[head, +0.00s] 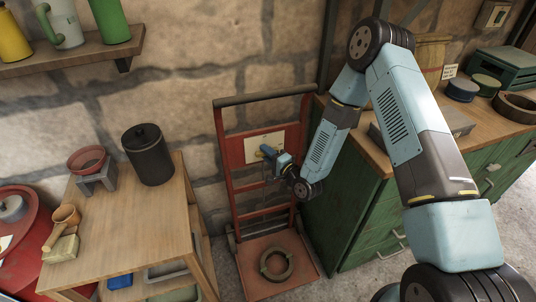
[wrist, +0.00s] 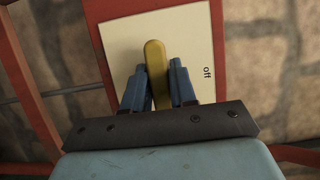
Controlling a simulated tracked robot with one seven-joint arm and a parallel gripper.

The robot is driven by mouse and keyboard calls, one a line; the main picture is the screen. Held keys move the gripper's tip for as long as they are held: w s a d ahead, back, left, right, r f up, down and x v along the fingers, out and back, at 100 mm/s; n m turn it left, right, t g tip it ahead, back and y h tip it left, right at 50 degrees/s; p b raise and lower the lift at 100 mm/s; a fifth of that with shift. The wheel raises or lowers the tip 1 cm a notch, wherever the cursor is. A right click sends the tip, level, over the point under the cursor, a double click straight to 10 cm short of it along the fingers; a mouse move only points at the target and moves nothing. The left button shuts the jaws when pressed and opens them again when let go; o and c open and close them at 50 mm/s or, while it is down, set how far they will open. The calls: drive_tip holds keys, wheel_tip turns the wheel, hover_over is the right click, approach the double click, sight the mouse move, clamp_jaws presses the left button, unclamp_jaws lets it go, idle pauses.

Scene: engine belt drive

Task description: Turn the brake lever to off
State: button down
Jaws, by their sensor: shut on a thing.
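The brake lever is a yellow handle (wrist: 154,62) standing in front of a cream plate (wrist: 188,44) in the wrist view. The word "off" is printed near the plate's right edge, and the lever points toward the plate's top edge, left of that word. My gripper (wrist: 157,80) is shut on the lever, with one blue finger on each side of it. In the head view my gripper (head: 268,152) is at the plate (head: 257,143) on the red hand truck, and it hides the lever there.
The red hand truck (head: 222,150) stands against the stone wall, with a ring (head: 277,264) on its base. A wooden table (head: 130,225) stands at the left, with a black canister (head: 148,155). A green cabinet (head: 345,215) is close on the right.

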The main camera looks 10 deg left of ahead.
drive_tip(key=shift+f+n, duration=0.1)
drive_tip(key=shift+n, duration=0.3)
drive_tip(key=n+h, duration=0.1)
drive_tip(key=n, duration=0.2)
drive_tip(key=shift+d+g+h, duration=0.1)
drive_tip(key=shift+g+h, duration=0.2)
drive_tip(key=shift+h, duration=0.1)
drive_tip(key=n+h, duration=0.1)
drive_tip(key=n, duration=0.1)
drive_tip(key=n+h, duration=0.1)
drive_tip(key=shift+s+f+n, duration=0.1)
drive_tip(key=shift+f+n, duration=0.1)
drive_tip(key=shift+n, duration=0.2)
drive_tip(key=n+h, duration=0.2)
drive_tip(key=n, duration=0.1)
drive_tip(key=shift+d+f, duration=0.1)
drive_tip(key=n, duration=0.1)
drive_tip(key=n+t+h, duration=0.1)
drive_tip(key=shift+d+n+h, duration=0.2)
drive_tip(key=shift+n+h, duration=0.1)
drive_tip(key=shift+n, duration=0.1)
drive_tip(key=shift+w, duration=0.2)
drive_tip(key=c, duration=1)
unclamp_jaws()
drive_tip(key=shift+a, duration=0.1)
